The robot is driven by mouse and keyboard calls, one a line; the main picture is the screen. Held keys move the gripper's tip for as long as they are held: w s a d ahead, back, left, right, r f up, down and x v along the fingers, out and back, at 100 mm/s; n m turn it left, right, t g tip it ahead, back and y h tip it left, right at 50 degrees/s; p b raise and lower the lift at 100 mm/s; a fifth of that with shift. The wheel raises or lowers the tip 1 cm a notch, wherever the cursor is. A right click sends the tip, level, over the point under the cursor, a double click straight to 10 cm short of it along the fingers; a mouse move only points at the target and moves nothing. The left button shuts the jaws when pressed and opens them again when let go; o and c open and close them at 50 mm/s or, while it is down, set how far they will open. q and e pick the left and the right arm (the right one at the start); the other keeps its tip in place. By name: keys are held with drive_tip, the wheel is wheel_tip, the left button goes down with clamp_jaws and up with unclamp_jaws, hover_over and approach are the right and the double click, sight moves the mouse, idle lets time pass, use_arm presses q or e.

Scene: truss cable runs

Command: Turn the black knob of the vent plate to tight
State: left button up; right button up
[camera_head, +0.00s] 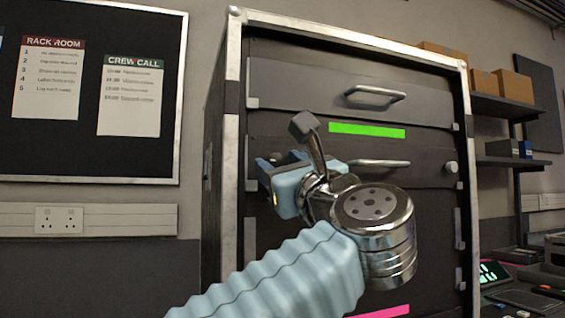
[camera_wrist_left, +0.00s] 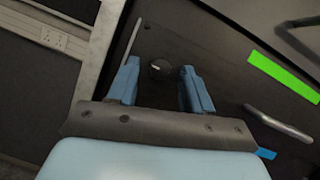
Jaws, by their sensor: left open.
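The black knob (camera_wrist_left: 160,70) is small and round with a pale pointer mark. It sits on a dark plate (camera_wrist_left: 215,45) of the rack, which I take to be the vent plate. In the left wrist view the knob shows between the fingers of my left gripper (camera_wrist_left: 158,84), which is open; I see a gap on both sides of it. In the head view my left gripper (camera_head: 279,160) is at the left part of the rack's second panel, and my own arm and gripper hide the knob. My right gripper is not in view.
The rack has a metal frame (camera_head: 233,140). Its upper panel carries a bar handle (camera_head: 375,95), with a green strip (camera_head: 367,131) below. Another bar handle (camera_head: 385,163) and a light round knob (camera_head: 451,168) are right of my gripper. A shelf with boxes (camera_head: 515,86) stands at right.

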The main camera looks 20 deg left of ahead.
use_arm(q)
drive_tip(key=shift+c, duration=0.3)
clamp_jaws()
